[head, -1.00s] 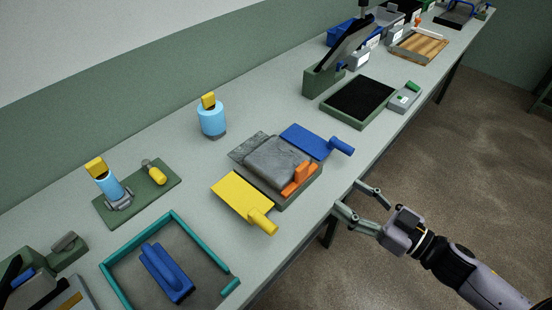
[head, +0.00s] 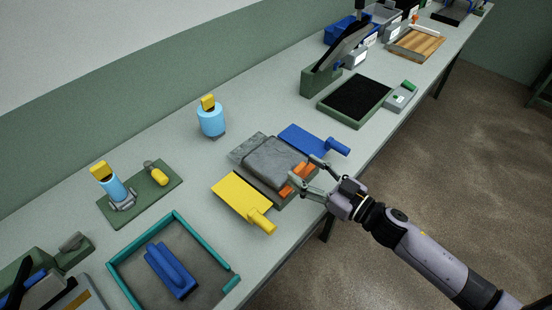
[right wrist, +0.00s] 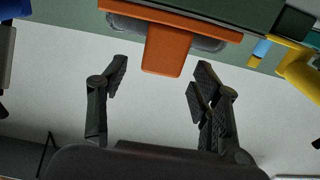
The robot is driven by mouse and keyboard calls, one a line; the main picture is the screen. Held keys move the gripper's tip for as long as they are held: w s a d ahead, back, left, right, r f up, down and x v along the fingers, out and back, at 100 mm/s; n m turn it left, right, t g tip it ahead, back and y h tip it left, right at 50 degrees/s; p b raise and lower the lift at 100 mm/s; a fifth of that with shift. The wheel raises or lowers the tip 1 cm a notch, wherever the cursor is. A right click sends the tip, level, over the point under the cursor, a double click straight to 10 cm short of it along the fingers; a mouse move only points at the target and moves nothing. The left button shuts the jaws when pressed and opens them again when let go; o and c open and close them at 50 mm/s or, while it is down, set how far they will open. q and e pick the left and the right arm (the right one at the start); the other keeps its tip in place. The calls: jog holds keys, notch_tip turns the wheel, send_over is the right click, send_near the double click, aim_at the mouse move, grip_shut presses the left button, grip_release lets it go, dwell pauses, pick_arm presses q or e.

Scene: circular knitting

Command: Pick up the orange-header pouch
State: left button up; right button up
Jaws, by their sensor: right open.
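The pouch (head: 273,158) is a grey, pillow-shaped bag with an orange header (head: 298,181) on its near side. It lies on a grey tray or plate between a yellow paddle and a blue paddle. My right gripper (head: 303,169) is open at the orange header, coming in from the table's front edge. In the right wrist view the orange header (right wrist: 166,48) has a tab pointing between the two open fingers (right wrist: 160,80), with a gap on each side. No grip on it shows. My left gripper is not in view.
A yellow paddle (head: 240,197) and a blue paddle (head: 306,139) flank the pouch closely. A teal-edged tray (head: 124,243) with a blue-handled block (head: 171,271) lies at the lower left. A black-topped green tray (head: 355,101) stands further right.

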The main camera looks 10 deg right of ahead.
aim_at(302, 169)
jog(key=shift+x, duration=1.6)
jog(key=shift+s, duration=0.1)
jog(key=shift+c, duration=0.2)
jog(key=shift+c, duration=0.6)
jog(key=c, duration=1.2)
